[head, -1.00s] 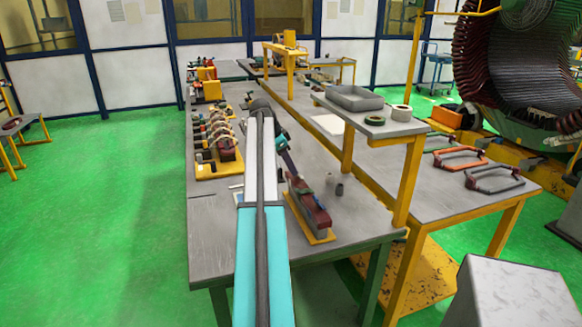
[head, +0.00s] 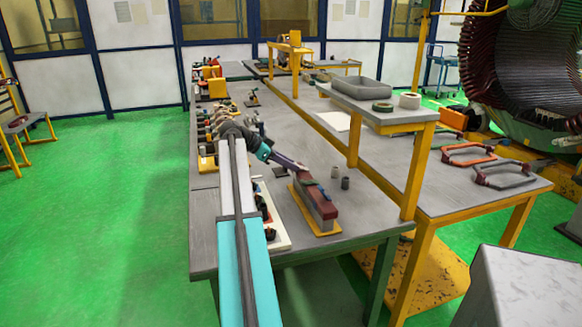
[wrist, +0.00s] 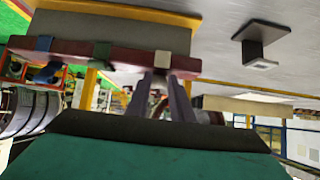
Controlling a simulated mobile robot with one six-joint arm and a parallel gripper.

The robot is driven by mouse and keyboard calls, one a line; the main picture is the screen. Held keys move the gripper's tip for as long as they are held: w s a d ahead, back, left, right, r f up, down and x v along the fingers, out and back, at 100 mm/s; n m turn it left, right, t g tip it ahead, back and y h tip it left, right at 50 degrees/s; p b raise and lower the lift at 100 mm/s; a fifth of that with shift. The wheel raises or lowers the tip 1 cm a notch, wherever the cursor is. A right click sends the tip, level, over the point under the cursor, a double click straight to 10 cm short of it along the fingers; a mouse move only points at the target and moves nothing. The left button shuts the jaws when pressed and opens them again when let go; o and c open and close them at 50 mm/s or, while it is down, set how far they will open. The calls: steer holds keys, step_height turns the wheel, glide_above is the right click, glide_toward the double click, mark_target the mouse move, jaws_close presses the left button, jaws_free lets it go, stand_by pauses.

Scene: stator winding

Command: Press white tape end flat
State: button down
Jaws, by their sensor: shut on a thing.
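A dark red bar (head: 318,200) lies on a grey block on a yellow base near the front of the table. It fills the upper left of the wrist view (wrist: 70,58), with the block above it. A blue band (wrist: 45,43), a green band (wrist: 102,52) and white tape (wrist: 161,57) show on the bar. My gripper (wrist: 162,78) is at the white tape near the bar's end, its slim fingers on either side and close together. In the head view my gripper (head: 300,168) meets the bar's far end. Whether the tape end lies flat cannot be told.
Two small dark cups (head: 340,178) stand right of the bar. A raised shelf (head: 375,110) carries a grey tray (head: 357,92) and tape rolls (head: 409,101). Several clamped parts line the table's left side. A dark-footed block (wrist: 261,42) stands apart in the wrist view.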

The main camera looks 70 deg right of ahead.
steer(key=shift+w, duration=0.1)
stand_by(0.3)
steer(key=c, duration=1.6)
jaws_free()
steer(key=shift+o, duration=0.2)
steer(key=b+v, duration=0.1)
steer(key=v, duration=1.2)
steer(key=shift+w+a+b, duration=0.3)
